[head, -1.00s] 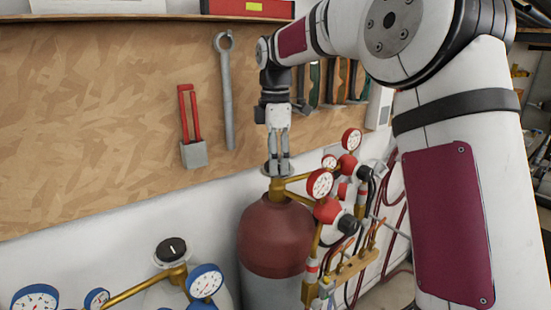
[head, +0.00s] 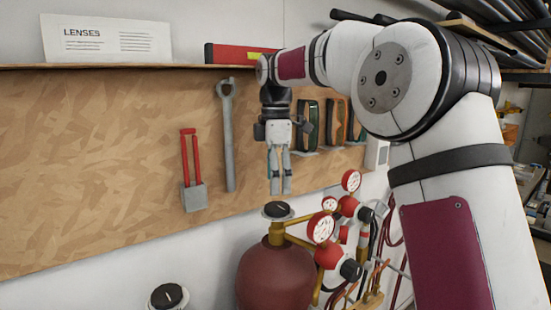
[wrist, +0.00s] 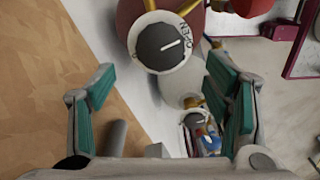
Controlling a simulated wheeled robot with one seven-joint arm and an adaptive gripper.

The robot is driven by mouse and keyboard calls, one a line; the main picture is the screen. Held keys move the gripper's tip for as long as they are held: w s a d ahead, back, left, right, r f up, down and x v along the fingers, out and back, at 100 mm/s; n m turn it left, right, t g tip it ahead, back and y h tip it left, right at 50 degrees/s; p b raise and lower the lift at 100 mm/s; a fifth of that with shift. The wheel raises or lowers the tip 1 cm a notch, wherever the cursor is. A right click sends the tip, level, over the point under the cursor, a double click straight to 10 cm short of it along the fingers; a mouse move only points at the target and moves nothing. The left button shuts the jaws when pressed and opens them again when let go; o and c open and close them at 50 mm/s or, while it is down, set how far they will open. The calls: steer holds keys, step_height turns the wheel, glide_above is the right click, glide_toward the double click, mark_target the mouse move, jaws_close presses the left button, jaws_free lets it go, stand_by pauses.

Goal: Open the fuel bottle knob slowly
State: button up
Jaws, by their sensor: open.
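The fuel bottle is a dark red cylinder (head: 275,277) with a brass valve and a round black knob (head: 278,210) on top. My gripper (head: 280,192) points down just above this knob, apart from it, with nothing between its fingers. In the wrist view the knob (wrist: 162,46) has a white pointer line and a white rim marked OPEN. It lies ahead between my two spread teal-padded fingers (wrist: 168,100). The lower part of the bottle is out of the head view.
Red-rimmed gauges (head: 321,228) and red fittings stand close right of the knob. A second black knob (head: 168,296) is at lower left. Behind is a wooden tool board (head: 100,170) with a wrench (head: 229,140) and a red-handled tool (head: 190,170).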

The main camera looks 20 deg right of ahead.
mark_target(275, 205)
step_height(275, 205, up, 6)
stand_by(0.4)
steer(key=s+a+r+m+t, duration=0.15)
steer(key=s+m, duration=0.25)
steer(key=s, duration=0.4)
steer(key=s+f+m+t, duration=0.1)
steer(key=s+f+m, duration=0.3)
steer(key=s, duration=0.4)
steer(key=s+d+f+m+t, duration=0.1)
steer(key=s+f+m, duration=0.3)
steer(key=s, duration=0.4)
steer(key=s+d+f+m+t, duration=0.1)
steer(key=s+f+m, duration=0.3)
steer(key=s, duration=0.4)
steer(key=shift+s+f+m+t, duration=0.15)
steer(key=shift+f+m+t, duration=0.2)
steer(key=shift+m+t, duration=0.25)
